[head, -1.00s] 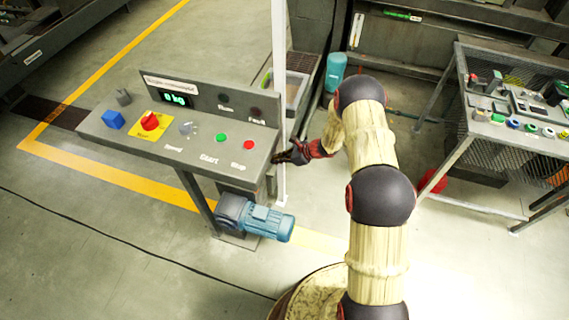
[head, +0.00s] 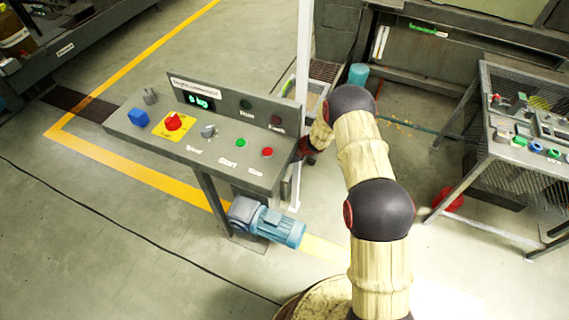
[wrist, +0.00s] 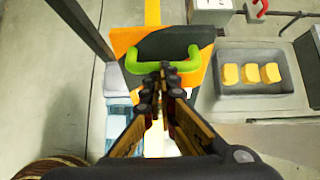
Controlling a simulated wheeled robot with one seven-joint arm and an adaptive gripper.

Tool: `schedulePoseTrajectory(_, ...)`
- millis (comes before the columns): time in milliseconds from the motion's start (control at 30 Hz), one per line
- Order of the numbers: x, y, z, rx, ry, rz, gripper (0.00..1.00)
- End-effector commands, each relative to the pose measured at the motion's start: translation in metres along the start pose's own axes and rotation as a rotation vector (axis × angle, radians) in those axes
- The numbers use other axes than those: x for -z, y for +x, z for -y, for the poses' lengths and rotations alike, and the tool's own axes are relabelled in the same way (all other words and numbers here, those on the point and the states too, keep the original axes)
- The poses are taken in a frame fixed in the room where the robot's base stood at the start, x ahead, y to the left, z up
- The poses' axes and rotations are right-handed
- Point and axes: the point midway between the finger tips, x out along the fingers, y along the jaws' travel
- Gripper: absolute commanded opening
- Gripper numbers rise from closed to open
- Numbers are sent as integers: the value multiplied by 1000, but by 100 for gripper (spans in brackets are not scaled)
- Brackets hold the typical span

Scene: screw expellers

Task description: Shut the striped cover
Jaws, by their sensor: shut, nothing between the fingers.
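In the wrist view, an orange and black panel (wrist: 198,75), apparently the striped cover, lies ahead of my gripper. A bright green U-shaped handle (wrist: 188,62) is on it. My gripper (wrist: 163,70) is shut and empty, with its fingertips at the middle of the handle; I cannot tell whether they touch it. In the head view my gripper (head: 304,152) is at the right end of the control console, partly hidden by it. The cover is not visible there, and how far it stands open is unclear.
The grey console (head: 210,143) with buttons and a blue motor (head: 275,224) below stand close to the arm. A white post (head: 303,80) rises beside the gripper. A grey tray (wrist: 285,104) with yellow blocks lies right of the panel. A mesh-sided table (head: 480,175) stands right.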

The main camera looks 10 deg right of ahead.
Motion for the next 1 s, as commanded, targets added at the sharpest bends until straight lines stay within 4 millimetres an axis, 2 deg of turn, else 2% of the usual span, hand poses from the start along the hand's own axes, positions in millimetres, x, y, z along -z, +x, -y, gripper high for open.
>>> schedulePoseTrajectory(133,-8,8,1,1,0,1,0)
schedulePoseTrajectory(533,-10,4,2,2,0,2,0)
schedulePoseTrajectory(667,-13,-10,4,2,-1,2,0)
schedulePoseTrajectory(800,-18,-37,8,1,-3,1,0)
schedulePoseTrajectory(1000,-54,-63,7,-1,-6,2,0)
